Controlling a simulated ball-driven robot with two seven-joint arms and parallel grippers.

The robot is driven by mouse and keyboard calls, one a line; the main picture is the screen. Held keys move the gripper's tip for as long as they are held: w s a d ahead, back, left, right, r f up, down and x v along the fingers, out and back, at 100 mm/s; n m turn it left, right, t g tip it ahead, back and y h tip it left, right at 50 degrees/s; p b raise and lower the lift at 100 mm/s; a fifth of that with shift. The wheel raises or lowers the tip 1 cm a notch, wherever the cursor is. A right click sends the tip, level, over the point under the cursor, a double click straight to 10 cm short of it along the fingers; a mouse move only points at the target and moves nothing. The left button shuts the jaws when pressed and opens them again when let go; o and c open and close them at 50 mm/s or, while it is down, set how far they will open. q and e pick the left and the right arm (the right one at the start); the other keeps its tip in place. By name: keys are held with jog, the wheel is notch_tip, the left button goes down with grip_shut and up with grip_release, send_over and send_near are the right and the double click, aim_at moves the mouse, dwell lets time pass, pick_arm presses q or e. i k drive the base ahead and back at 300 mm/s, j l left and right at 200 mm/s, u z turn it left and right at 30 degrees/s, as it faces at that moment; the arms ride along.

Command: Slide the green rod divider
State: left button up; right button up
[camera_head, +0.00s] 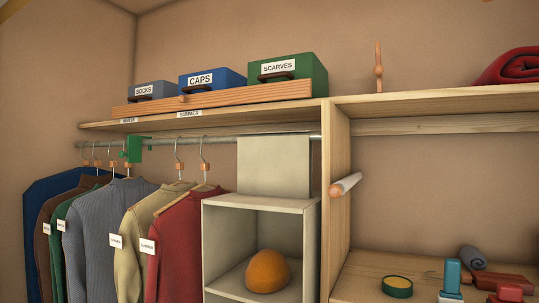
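The green rod divider (134,150) sits on the metal closet rod (225,143) at the left, below the small "WINTER" label (129,120) on the shelf edge. The grey jacket's hanger hook is right beside it and overlaps its left part; whether they touch I cannot tell. Blue, brown, green and grey garments (95,225) hang left of or under the divider. A yellow garment (147,230) and a red one (187,235) hang to its right, with bare rod between the divider and their hooks. Neither of my grippers is in view.
A "SUMMER" label (189,114) is on the shelf edge. Boxes (287,72) stand above behind a wooden rail (215,97). A pale cubby (262,208) with an orange cap stands right of the garments. A peg (345,185) sticks out from the upright panel (338,230).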

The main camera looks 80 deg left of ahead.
aim_at(133, 154)
jog(key=u, duration=3.7)
jog(key=i+j+z, duration=0.1)
